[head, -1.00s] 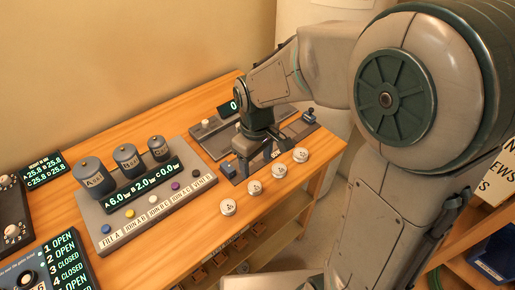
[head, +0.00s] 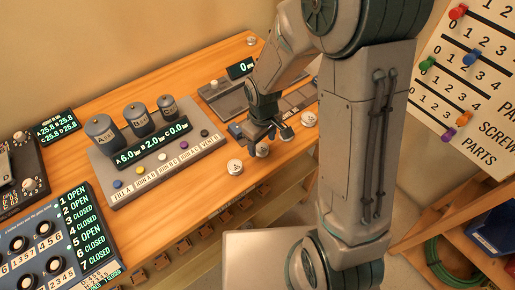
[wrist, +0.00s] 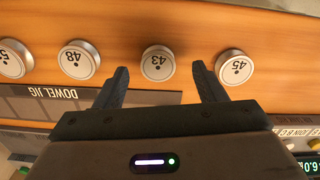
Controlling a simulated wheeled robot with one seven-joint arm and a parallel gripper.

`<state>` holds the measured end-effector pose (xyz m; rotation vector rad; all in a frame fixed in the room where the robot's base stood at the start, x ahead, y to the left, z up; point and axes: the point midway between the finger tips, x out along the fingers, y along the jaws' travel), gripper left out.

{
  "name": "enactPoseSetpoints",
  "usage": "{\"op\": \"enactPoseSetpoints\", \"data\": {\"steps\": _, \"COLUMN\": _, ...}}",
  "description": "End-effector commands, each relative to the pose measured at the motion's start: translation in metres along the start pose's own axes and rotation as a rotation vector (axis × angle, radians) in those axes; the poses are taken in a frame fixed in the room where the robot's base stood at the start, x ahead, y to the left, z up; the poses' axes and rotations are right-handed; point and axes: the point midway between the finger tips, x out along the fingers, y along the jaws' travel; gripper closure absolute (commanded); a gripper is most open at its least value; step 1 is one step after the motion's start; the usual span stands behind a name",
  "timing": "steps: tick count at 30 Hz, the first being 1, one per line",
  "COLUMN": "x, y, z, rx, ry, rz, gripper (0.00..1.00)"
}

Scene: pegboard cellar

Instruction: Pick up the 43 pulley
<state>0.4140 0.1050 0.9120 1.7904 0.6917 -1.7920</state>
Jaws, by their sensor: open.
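The 43 pulley (wrist: 158,63) is a small pale disc with a metal rim, standing on the wooden bench. In the wrist view it lies between and just beyond the fingertips of my gripper (wrist: 160,72). My gripper is open and empty, with one finger towards each side of the pulley. In the head view my gripper (head: 264,142) is low over the row of pulleys, close to the 43 pulley (head: 262,150), which is partly hidden by the fingers.
The 45 pulley (wrist: 235,67) and the 48 pulley (wrist: 79,59) stand on either side, with another pulley (wrist: 14,58) farther left. The dowel jig (wrist: 40,103) is close by. A panel with canisters and buttons (head: 160,160) stands left of the row.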

Motion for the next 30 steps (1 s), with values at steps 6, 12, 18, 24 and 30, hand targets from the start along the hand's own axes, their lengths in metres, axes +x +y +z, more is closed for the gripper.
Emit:
{"op": "enactPoseSetpoints", "data": {"steps": 6, "x": 0.024, "y": 0.001, "z": -0.002, "rx": 0.001, "ry": -0.001, "rz": -0.001, "gripper": 0.36}}
{"op": "enactPoseSetpoints", "data": {"steps": 12, "x": 0.029, "y": 0.002, "z": -0.002, "rx": 0.001, "ry": 0.001, "rz": 0.000, "gripper": 0.36}}
{"op": "enactPoseSetpoints", "data": {"steps": 18, "x": 0.029, "y": 0.002, "z": -0.002, "rx": 0.001, "ry": 0.001, "rz": 0.000, "gripper": 0.53}}
{"op": "enactPoseSetpoints", "data": {"steps": 24, "x": 0.029, "y": 0.002, "z": -0.002, "rx": 0.001, "ry": 0.001, "rz": 0.000, "gripper": 0.85}}
{"op": "enactPoseSetpoints", "data": {"steps": 30, "x": 0.029, "y": 0.002, "z": -0.002, "rx": 0.001, "ry": 0.001, "rz": 0.000, "gripper": 0.85}}
